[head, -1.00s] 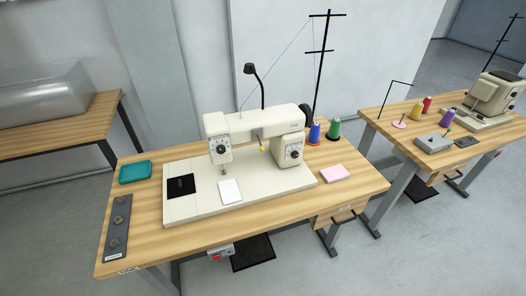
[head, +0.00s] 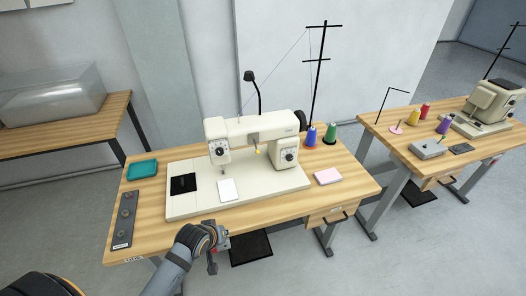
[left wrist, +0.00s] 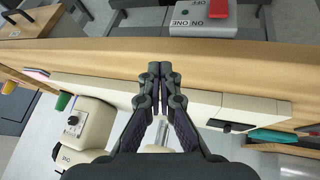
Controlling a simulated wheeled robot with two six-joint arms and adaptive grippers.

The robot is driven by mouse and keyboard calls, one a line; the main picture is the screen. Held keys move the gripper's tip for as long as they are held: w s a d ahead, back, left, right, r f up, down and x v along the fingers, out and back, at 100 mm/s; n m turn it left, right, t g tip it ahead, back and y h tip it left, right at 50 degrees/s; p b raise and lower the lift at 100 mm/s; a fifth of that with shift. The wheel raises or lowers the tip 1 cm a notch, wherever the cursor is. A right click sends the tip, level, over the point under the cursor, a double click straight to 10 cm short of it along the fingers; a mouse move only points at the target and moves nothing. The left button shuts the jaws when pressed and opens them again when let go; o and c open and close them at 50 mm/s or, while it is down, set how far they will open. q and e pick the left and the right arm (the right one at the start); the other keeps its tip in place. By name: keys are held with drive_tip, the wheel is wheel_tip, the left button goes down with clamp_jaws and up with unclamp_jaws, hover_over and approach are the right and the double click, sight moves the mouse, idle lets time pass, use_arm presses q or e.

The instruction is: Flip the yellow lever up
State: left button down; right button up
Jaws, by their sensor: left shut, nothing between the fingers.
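The yellow lever (head: 258,150) is a small yellow piece under the arm of the cream sewing machine (head: 252,127), between the needle head and the right-hand column. It is too small to tell its exact angle. My left gripper (head: 213,266) is in front of the table's front edge, well short of the lever and apart from the machine. In the left wrist view its fingers (left wrist: 160,72) are shut together and empty, and the lever cannot be made out there. My right gripper does not show.
A switch box with a red button (left wrist: 219,8) is under the table's front edge.

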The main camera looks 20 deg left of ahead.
use_arm(q)
drive_tip(key=w+r+n+t+h, duration=0.3)
drive_tip(key=w+r+n+t, duration=0.4)
drive_tip(key=w+r+n, duration=0.7)
wheel_tip(320, 180, up, 5)
drive_tip(key=shift+w+a+f+p, duration=0.2)
drive_tip(key=shift+w+a+p, duration=0.15)
drive_tip(key=shift+a, duration=0.1)
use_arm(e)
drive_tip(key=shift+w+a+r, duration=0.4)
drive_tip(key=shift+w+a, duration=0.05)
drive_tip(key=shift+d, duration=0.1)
use_arm(q)
drive_tip(key=x, duration=1)
drive_tip(key=shift+b, duration=0.35)
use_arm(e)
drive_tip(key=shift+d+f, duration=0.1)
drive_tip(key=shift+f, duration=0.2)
use_arm(q)
drive_tip(key=shift+d+r, duration=0.1)
